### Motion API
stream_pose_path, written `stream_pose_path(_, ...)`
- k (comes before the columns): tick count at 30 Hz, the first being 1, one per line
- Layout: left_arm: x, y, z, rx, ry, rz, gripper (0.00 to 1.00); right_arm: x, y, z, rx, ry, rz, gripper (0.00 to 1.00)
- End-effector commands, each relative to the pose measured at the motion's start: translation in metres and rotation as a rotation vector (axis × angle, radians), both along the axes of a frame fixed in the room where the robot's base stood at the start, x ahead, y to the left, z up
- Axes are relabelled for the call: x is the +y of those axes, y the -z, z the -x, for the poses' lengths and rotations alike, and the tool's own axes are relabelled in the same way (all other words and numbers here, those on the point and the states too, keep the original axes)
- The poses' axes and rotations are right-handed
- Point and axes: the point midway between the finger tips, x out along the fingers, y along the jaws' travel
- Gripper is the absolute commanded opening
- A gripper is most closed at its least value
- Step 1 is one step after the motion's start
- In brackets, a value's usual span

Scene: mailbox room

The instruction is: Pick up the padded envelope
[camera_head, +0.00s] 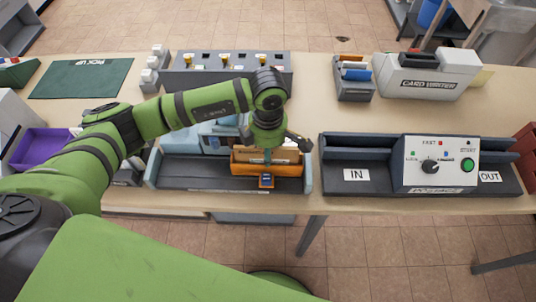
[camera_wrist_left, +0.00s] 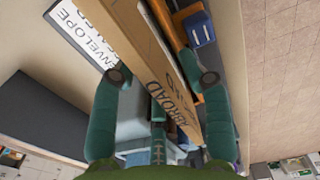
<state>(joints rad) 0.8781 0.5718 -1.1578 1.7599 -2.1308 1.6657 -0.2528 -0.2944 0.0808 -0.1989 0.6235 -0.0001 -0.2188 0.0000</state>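My left gripper (camera_head: 268,150) points down over an orange box (camera_head: 262,169) in the head view. In the left wrist view its two fingers (camera_wrist_left: 163,78) are spread wide. A tan, cardboard-like piece printed "ABROAD" (camera_wrist_left: 165,75) runs between them, closer to the right finger; I see no firm grip on it. Tan flat pieces (camera_head: 285,156) also stand in the orange box. I cannot tell for sure which piece is the padded envelope. My right gripper is not in view.
The box stands in a dark tray (camera_head: 200,184) with pale blue items (camera_head: 181,139) behind the arm. A postage machine (camera_head: 432,163) is at right, a card writer (camera_head: 428,75) behind it. A green pick-up mat (camera_head: 82,78) lies at left. A lever unit (camera_head: 205,70) stands behind the arm.

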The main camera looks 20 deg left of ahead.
Motion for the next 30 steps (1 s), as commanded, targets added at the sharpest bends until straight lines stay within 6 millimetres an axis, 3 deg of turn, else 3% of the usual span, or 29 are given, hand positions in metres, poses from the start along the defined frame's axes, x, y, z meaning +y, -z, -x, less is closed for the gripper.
stream_pose_path(1, 0.0, 0.0, 0.0, 0.0, 0.0, 0.001, 0.2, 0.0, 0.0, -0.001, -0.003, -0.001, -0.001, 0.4)
stream_pose_path(3, 0.0, 0.0, 0.0, 0.0, 0.0, 0.001, 0.0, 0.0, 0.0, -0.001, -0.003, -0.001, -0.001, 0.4)
stream_pose_path(17, 0.0, -0.003, -0.001, -0.001, -0.001, 0.001, 0.0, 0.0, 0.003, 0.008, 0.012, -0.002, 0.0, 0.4)
stream_pose_path(26, -0.001, -0.037, -0.002, -0.008, 0.001, 0.002, 0.0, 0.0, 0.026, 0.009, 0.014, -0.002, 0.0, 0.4)
stream_pose_path(30, -0.022, -0.053, -0.017, -0.007, 0.002, 0.004, 0.0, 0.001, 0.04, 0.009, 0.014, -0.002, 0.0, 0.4)
